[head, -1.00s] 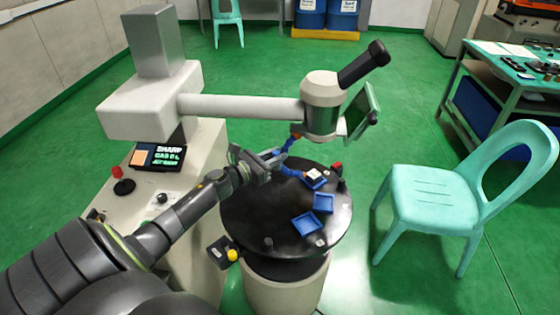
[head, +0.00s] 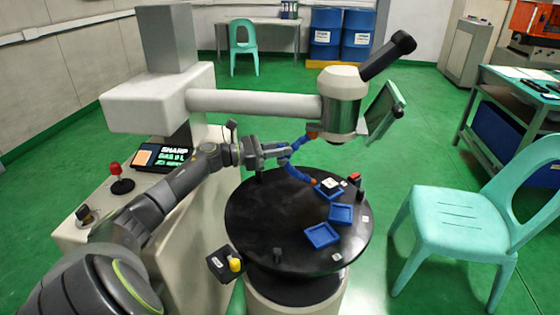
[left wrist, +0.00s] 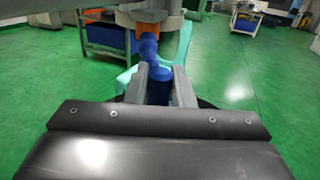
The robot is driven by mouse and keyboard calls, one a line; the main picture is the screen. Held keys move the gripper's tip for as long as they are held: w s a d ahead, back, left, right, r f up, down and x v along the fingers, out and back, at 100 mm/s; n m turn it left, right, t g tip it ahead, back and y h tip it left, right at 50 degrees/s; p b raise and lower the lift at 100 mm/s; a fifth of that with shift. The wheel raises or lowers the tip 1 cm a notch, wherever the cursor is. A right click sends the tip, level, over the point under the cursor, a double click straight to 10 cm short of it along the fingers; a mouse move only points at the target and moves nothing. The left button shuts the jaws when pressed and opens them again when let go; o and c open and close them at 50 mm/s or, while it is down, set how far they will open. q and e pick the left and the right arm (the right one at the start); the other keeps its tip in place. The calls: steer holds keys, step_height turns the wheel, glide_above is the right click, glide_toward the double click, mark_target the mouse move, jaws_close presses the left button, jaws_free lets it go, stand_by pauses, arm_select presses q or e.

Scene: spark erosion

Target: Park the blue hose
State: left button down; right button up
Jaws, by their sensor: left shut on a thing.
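The blue hose (head: 299,171) is segmented, with orange at its upper end by the microscope head (head: 343,100) and at its lower end near the trays. My left gripper (head: 284,152) is shut on the hose, above the round black table (head: 265,220). The left wrist view shows the hose (left wrist: 149,47) between my two fingers (left wrist: 159,85), its orange end above. The lower part of the hose is hidden there. My right gripper is not in view.
Blue trays (head: 321,235) lie on the black table, one with a pale block (head: 331,183). A dark box with a yellow knob (head: 235,264) sits at the table's left edge. A turquoise chair (head: 470,220) stands to the right. A red-topped lever (head: 116,170) rises from the machine base.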

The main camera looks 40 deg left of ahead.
arm_select(q)
steer(key=shift+d+f+m+g+h+b, duration=0.1)
steer(key=shift+f+m+g+h+b, duration=0.15)
steer(key=shift+g+h+b, duration=0.2)
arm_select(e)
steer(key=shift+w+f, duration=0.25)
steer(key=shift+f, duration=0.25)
arm_select(q)
steer(key=shift+r, duration=0.1)
steer(key=c, duration=1.4)
jaws_free()
steer(key=shift+d, duration=0.1)
steer(key=shift+o, duration=0.6)
steer(key=shift+w+d, duration=0.15)
steer(key=shift+w, duration=0.15)
steer(key=shift+s+a, duration=0.35)
steer(key=shift+a, duration=0.1)
steer(key=b+v, duration=0.1)
steer(key=v, duration=1.5)
steer(key=shift+s, duration=0.3)
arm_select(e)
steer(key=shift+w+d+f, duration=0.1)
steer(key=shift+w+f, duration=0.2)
